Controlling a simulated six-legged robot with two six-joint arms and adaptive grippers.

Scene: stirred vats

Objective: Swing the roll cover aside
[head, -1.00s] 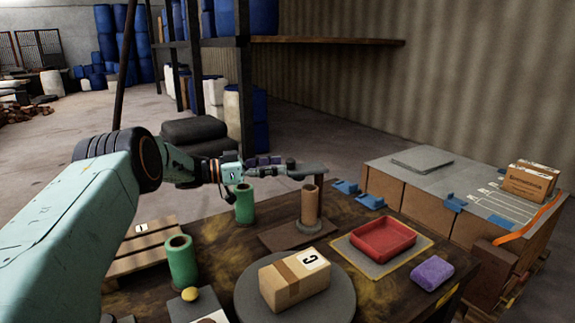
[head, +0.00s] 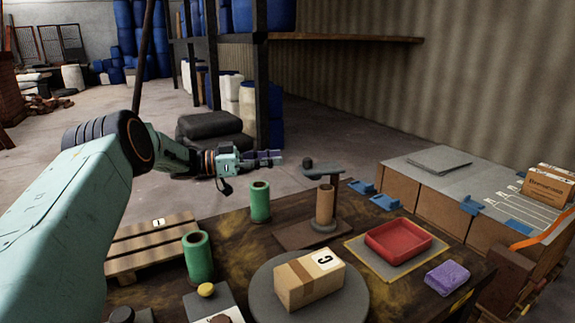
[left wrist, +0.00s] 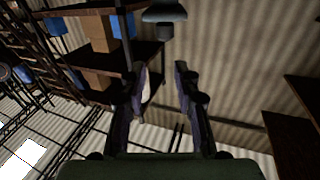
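The roll cover (head: 326,171) is a flat grey plate with a dark upright knob at its left end. It sits on a post just above the upright brown roll (head: 325,205) in the head view. Whether it touches the roll I cannot tell. My left gripper (head: 281,158) is left of the knob, with a small gap between them, and holds nothing. In the left wrist view the same gripper (left wrist: 160,85) has its two fingers spread apart with nothing between them. My right gripper is not in view.
Two green rolls (head: 260,202) (head: 198,257) stand on the wooden table. A carton (head: 309,282) rests on a round grey turntable (head: 262,300). A red tray (head: 398,240) and a purple block (head: 446,277) lie to the right. Floor is open behind the table.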

